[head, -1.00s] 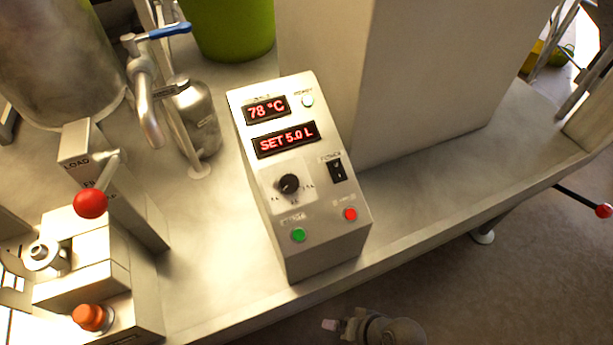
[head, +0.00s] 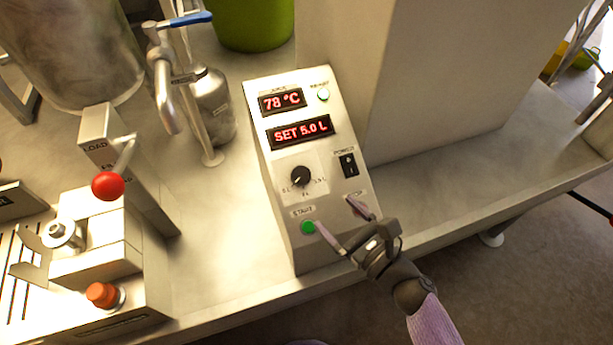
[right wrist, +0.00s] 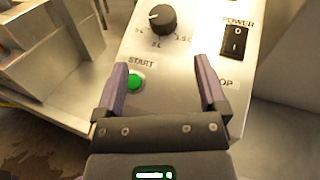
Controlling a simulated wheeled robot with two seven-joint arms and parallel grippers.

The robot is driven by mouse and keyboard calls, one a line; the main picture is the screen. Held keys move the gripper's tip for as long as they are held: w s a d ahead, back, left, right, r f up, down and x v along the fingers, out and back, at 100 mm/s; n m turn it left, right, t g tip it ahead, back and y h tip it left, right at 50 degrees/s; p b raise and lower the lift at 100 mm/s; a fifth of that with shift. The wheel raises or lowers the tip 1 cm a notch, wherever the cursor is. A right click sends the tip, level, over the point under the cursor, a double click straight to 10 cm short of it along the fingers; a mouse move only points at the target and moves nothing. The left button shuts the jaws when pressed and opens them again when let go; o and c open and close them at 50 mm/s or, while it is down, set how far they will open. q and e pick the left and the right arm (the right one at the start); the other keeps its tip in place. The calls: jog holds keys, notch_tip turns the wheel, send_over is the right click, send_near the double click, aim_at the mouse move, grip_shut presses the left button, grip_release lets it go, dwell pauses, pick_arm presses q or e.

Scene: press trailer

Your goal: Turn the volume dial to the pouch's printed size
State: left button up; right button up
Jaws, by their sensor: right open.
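The black volume dial (head: 301,176) sits on the sloped face of the control box (head: 287,243). The display (head: 301,131) above it reads SET 5.0 L, and the upper one reads 78 °C. The dial also shows in the right wrist view (right wrist: 162,19), with a white pointer mark toward its left side. My right gripper (head: 338,230) is open and empty over the lower panel, below the dial. In the right wrist view its fingers (right wrist: 163,80) spread either side of the START label, short of the dial. No pouch is recognisable. My left gripper is not in view.
The green START button (head: 308,227) lies by one right finger; the stop button is hidden behind the other. A black power switch (head: 349,165) is right of the dial. A red-knobbed lever (head: 108,186) and a steel bottle (head: 212,106) stand left. A large box rises behind.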

aim_at(306, 179)
jog(key=b+x, duration=0.1)
jog(key=x, duration=0.8)
jog(key=shift+w+r, duration=0.1)
jog(key=shift+w, duration=0.1)
jog(key=shift+w+a, duration=0.2)
jog(key=shift+w, duration=0.1)
grip_shut()
